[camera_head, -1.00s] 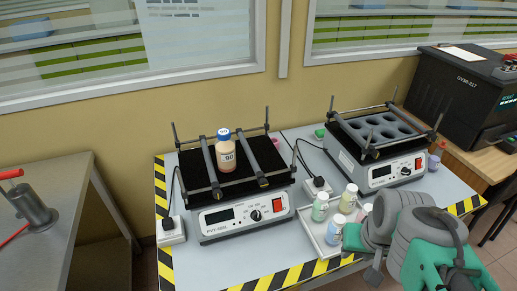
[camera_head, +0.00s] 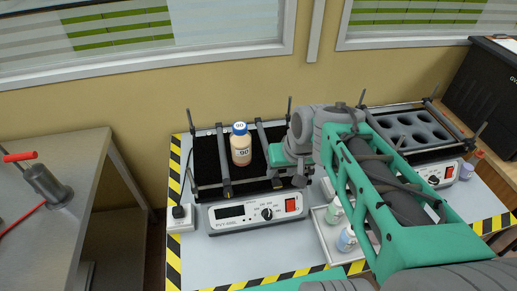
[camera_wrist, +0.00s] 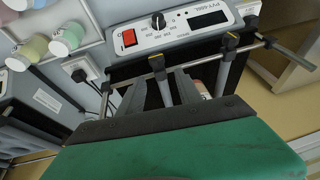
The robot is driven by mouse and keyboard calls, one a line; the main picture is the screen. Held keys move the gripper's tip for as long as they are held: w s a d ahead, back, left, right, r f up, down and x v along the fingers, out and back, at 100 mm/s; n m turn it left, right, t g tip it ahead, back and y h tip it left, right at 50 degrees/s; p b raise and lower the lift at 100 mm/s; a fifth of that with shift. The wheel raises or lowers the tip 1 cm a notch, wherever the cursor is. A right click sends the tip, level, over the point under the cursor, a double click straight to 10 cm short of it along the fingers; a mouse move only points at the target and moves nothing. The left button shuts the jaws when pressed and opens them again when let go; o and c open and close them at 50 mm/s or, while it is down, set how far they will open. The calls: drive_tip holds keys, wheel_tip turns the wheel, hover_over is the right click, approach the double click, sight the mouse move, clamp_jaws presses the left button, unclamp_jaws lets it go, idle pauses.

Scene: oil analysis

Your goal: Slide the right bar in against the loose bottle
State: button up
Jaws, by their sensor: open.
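The loose bottle (camera_head: 240,150), peach with a blue-and-white cap, stands upright on the left shaker's black platform. The left bar (camera_head: 222,165) is close along its left side. The right bar (camera_head: 265,145) runs to its right with a gap between. My gripper (camera_head: 291,180) is over the platform's right side, largely hidden by my arm. In the wrist view, my open gripper (camera_wrist: 160,92) has its fingers seemingly on either side of the right bar (camera_wrist: 158,72); contact is unclear. The bottle (camera_wrist: 202,90) shows only partly behind one finger.
The left shaker (camera_head: 255,210) has upright corner rods. A white tray (camera_head: 328,245) with small bottles (camera_head: 346,239) lies to its right, partly under my arm. A second shaker (camera_head: 440,172) with a holed rack stands further right.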

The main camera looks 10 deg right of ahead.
drive_tip(key=w+d+r+y+p, duration=0.1)
drive_tip(key=w+d+r, duration=0.1)
drive_tip(key=w, duration=0.2)
drive_tip(key=shift+t, duration=0.3)
drive_tip(key=x, duration=0.8)
drive_tip(key=shift+a, duration=0.3)
drive_tip(key=shift+r, duration=0.1)
drive_tip(key=shift+c, duration=0.3)
clamp_jaws()
